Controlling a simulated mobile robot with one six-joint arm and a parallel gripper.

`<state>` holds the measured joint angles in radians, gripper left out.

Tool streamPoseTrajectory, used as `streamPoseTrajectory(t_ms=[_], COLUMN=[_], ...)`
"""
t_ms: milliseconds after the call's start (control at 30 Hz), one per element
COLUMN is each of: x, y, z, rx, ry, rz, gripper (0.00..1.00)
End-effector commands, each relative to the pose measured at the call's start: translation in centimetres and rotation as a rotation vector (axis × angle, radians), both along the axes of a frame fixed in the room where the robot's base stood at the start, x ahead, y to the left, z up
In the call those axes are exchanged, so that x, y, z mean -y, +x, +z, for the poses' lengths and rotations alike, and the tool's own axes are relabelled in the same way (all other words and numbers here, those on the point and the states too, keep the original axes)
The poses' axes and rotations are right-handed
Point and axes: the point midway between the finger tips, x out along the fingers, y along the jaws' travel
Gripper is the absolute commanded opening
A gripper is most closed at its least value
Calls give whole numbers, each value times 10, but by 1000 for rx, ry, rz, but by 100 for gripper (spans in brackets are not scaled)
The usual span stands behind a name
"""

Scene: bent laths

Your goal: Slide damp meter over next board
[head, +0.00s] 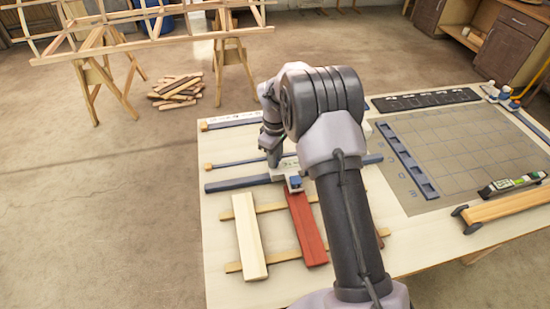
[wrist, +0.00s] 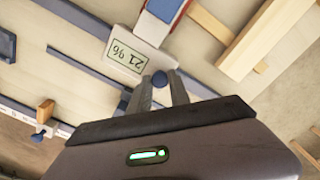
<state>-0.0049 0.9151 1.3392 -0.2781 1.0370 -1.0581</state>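The damp meter (wrist: 117,68) has a white body, and its display reads 21 %. In the head view its blue and white end (head: 294,183) sits at the far end of the red board (head: 307,228); that end also shows at the top of the wrist view (wrist: 163,10). My gripper (wrist: 160,76) has its two fingers close around the meter's round blue knob and appears shut on it. My forearm hides part of the meter in the head view. A pale board (head: 249,236) lies left of the red one. A brown board (head: 380,238) is mostly hidden behind my arm.
The boards lie across thin wooden slats (head: 284,256). Blue bars (head: 238,184) run along the table's left part. A grey gridded mat (head: 460,150), a dark tray (head: 425,100), a level (head: 512,184) and a wooden bar (head: 505,205) lie on the right.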

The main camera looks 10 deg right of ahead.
Motion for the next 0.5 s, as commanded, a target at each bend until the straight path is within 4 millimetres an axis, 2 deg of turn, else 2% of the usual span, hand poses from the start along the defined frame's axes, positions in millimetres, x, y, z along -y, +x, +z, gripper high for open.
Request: streamPoseTrajectory(t_ms=[67,500], x=[0,0], y=[0,0], z=[0,0], rx=[0,0], ry=[0,0], rz=[0,0], gripper=[0,0])
